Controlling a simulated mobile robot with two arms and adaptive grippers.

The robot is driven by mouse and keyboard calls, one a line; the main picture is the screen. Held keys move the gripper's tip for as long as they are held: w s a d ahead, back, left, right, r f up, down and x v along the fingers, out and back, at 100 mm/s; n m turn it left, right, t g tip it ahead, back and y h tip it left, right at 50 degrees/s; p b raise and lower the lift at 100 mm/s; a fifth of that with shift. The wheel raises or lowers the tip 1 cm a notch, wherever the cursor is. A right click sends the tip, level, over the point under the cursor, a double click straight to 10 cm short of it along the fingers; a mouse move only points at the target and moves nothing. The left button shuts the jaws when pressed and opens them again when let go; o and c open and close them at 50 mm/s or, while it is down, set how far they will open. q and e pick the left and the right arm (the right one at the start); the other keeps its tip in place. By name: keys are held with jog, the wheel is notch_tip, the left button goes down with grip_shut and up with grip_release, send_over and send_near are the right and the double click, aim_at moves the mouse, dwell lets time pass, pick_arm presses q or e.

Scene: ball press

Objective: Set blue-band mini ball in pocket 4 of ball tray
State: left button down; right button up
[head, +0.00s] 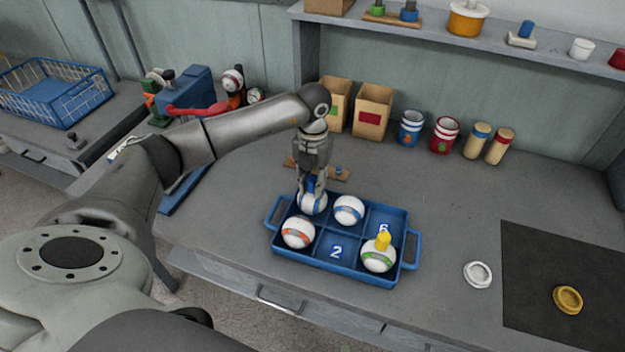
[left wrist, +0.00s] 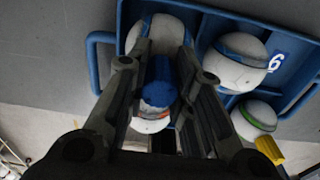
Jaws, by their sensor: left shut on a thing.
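The blue tray (head: 408,216) has two rows of pockets. A white ball with a blue band (head: 312,204) is at its back-left pocket, under my left gripper (head: 312,186). My left gripper is shut on the blue peg (left wrist: 158,80) on top of this ball, which also shows behind the fingers in the left wrist view (left wrist: 172,32). Whether the ball rests on the pocket floor I cannot tell. Another white ball with a blue band (head: 348,210) sits in the back-middle pocket. My right gripper is not in view.
An orange-band ball (head: 298,233) is front left, and a green-band ball (head: 378,257) with a yellow peg is front right. Pockets 2 and 6 are empty. A white ring (head: 478,274) lies right of the tray. Boxes (head: 373,110) and cans (head: 411,128) stand behind.

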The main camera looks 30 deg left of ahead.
pick_arm(q)
jog(key=shift+f, duration=0.1)
jog(key=c, duration=1.3)
grip_release()
jog(key=shift+o, duration=0.2)
notch_tip(320, 180, up, 12)
jog(key=b, duration=0.2)
jog(key=shift+w+b, duration=0.25)
jog(key=shift+b, duration=0.1)
jog(key=shift+a, duration=0.1)
